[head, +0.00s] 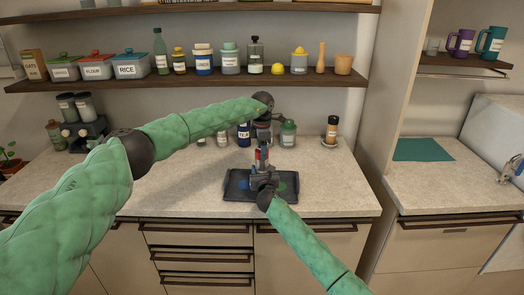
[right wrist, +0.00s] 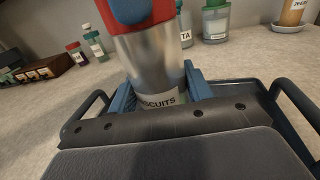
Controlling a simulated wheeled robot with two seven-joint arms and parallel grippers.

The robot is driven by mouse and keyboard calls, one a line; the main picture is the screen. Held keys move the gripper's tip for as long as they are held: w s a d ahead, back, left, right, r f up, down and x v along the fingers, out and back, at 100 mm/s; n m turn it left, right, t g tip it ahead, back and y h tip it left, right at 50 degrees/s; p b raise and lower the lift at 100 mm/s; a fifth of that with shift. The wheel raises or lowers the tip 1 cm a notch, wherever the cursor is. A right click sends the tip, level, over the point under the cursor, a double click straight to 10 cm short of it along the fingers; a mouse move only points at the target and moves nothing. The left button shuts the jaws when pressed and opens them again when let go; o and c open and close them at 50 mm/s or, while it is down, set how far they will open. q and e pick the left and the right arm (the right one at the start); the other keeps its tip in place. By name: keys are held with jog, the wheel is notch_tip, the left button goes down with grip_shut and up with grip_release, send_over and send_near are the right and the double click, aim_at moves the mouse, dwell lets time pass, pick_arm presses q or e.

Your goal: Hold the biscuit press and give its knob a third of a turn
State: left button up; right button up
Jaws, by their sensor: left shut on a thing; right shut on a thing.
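The biscuit press (right wrist: 150,60) is a silver cylinder with a label reading "BISCUITS" and a red top. It stands upright over the dark tray (head: 232,196) in the head view, mostly hidden by my grippers. My right gripper (right wrist: 160,92) has its blue fingers on either side of the barrel, shut on it low down. My left gripper (head: 262,148) comes down from above and is shut on the red knob (right wrist: 104,12). A blue part, apparently a left fingertip, covers the knob's middle in the right wrist view.
Jars and bottles stand behind on the counter (head: 190,178), including a green-lidded jar (head: 288,134) and a brown bottle (head: 331,131). Shelves hang above. The counter is clear on both sides of the tray.

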pick_arm(q)
jog(key=shift+a+m, duration=0.15)
jog(key=shift+m, duration=0.35)
jog(key=shift+w, duration=0.1)
jog(key=o, duration=1)
jog(key=shift+c, duration=0.2)
jog(key=shift+r, duration=0.1)
notch_tip(320, 180, up, 12)
